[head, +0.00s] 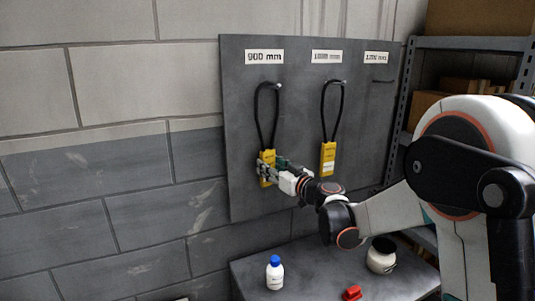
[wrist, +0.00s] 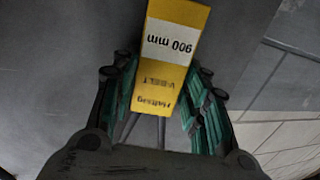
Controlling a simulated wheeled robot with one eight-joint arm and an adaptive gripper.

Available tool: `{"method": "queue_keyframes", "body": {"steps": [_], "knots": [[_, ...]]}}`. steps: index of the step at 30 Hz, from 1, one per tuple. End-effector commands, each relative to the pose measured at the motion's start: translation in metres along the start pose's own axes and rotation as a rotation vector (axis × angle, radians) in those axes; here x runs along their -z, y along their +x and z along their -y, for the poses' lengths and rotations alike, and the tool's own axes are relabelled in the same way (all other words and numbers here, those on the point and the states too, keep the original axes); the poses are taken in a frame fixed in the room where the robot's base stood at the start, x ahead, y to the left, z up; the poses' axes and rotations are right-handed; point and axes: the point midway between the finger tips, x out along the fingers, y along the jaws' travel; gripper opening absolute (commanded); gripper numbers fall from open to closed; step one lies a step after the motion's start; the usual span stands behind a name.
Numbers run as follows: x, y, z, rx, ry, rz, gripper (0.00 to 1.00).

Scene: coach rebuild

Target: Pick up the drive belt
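The 900 mm drive belt is a black loop (head: 257,105) hanging from a peg on the grey board, under the "900 mm" label. Its yellow sleeve (head: 265,179) hangs at the bottom of the loop. In the wrist view the sleeve (wrist: 170,45) reads "900 mm" and "V-BELT", upside down. My gripper (head: 267,168) is at the sleeve, with a green-padded finger on each side. In the wrist view the gripper (wrist: 160,105) has both pads close against the sleeve's edges; whether they press on it is not clear.
A second belt with a yellow sleeve (head: 328,158) hangs right of it on the board (head: 300,75). The third peg (head: 382,81) looks empty. Below stands a grey bench (head: 315,262) with a blue-capped bottle (head: 274,273), a red object (head: 352,293) and a pale jar (head: 381,258). Shelving is at right.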

Motion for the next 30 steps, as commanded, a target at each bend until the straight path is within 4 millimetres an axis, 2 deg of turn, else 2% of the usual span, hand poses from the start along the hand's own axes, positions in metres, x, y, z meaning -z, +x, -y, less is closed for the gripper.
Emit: {"method": "queue_keyframes", "body": {"steps": [2,3,14,20,27,30], "knots": [[0.0,0.0,0.0,0.0,0.0,0.0,0.13],[0.0,0.0,0.0,0.0,0.0,0.0,0.09],[0.006,-0.003,0.001,0.0,0.0,0.0,0.09],[0.028,-0.004,0.001,0.0,0.0,0.0,0.09],[0.073,-0.005,0.001,0.0,0.0,0.0,0.09],[0.071,-0.025,0.005,-0.001,0.0,0.0,0.09]]}}
